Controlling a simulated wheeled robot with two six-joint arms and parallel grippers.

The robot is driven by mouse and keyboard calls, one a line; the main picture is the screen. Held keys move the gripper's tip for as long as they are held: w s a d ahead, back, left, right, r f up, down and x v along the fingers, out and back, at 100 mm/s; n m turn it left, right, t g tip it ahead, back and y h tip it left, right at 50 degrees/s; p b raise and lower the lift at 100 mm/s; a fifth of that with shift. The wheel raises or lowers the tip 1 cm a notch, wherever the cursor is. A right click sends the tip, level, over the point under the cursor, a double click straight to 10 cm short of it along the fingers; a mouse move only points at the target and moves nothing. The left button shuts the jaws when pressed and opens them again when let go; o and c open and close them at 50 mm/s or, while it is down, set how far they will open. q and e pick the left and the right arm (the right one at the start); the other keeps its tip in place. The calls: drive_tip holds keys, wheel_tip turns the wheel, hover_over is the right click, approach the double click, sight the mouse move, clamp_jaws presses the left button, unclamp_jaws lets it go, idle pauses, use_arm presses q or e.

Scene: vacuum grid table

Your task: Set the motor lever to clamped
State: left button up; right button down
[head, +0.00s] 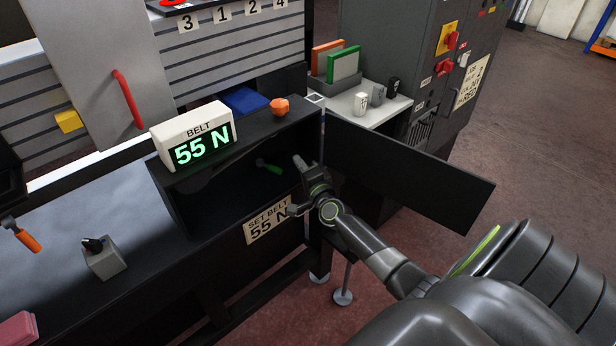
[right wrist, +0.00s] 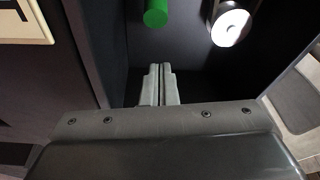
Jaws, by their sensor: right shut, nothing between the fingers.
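A green-handled lever (head: 268,166) shows inside the dark open compartment under the belt display. It is the only lever I see there, and I cannot read its setting. In the right wrist view its green end (right wrist: 155,12) is at the top edge. My right gripper (head: 299,163) is at the compartment's right opening, to the right of the lever and apart from it. In the right wrist view its fingers (right wrist: 158,85) are together and empty, below the green end. My left gripper is not in view.
The belt display (head: 200,138) reads 55 N, and a sign (head: 268,220) reads SET BELT 55 N. An open dark door (head: 410,175) stands to the right of my gripper. A bright round metal part (right wrist: 230,27) is beside the green end. An orange object (head: 280,106) sits on top.

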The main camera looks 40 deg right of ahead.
sight(289, 182)
drive_tip(key=a, duration=0.3)
drive_tip(key=shift+w+f+p, duration=0.1)
drive_tip(key=shift+f+p, duration=0.2)
drive_tip(key=shift+p, duration=0.05)
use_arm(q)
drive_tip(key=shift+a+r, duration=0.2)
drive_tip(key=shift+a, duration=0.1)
use_arm(e)
drive_tip(key=shift+a+f, duration=0.1)
drive_tip(key=shift+a, duration=0.3)
